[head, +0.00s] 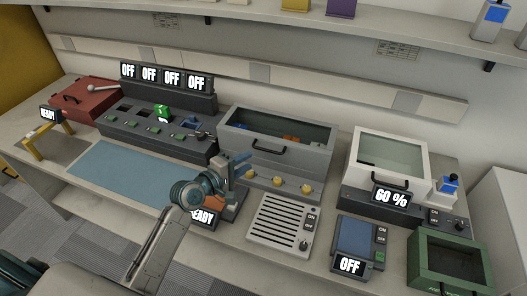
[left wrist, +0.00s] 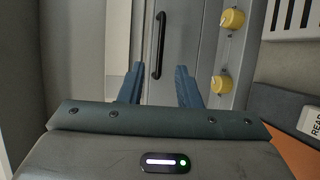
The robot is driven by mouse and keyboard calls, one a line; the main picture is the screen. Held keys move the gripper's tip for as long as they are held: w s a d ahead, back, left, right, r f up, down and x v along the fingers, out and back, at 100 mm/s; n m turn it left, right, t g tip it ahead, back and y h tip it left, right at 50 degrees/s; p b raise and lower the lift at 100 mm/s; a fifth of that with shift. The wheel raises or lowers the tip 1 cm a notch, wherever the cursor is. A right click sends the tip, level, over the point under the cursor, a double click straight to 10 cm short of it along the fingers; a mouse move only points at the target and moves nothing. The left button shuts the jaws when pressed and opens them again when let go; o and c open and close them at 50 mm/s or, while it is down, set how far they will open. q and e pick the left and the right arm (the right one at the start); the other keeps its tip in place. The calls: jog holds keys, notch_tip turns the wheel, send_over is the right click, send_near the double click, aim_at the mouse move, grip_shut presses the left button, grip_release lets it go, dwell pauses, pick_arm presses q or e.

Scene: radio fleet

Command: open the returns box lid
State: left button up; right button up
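No readable label tells me which container is the returns box. A large grey box (head: 232,143) with a dark window-like top stands at the back middle. Its black handle (head: 268,147) is on the upper front, and it also shows in the left wrist view (left wrist: 160,45). My left gripper (head: 243,165) is open and empty in front of this box. In the left wrist view its blue fingers (left wrist: 160,82) point at the box front, with the handle ahead between them, apparently not touched. My right gripper is not in view.
A red case (head: 85,98) sits at the far left, a white box (head: 390,145) right of centre, and a green box (head: 450,275) at the lower right. Yellow knobs (head: 278,188) line the grey box's lower front. A blue mat (head: 125,175) is clear. A shelf (head: 350,30) runs overhead.

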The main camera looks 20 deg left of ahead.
aim_at(264, 153)
pick_arm(q)
jog(key=p+x, duration=0.1)
jog(key=x, duration=0.7)
jog(key=shift+w+d+f, duration=0.1)
jog(key=shift+w+d, duration=0.1)
jog(key=shift+w, duration=0.1)
grip_shut()
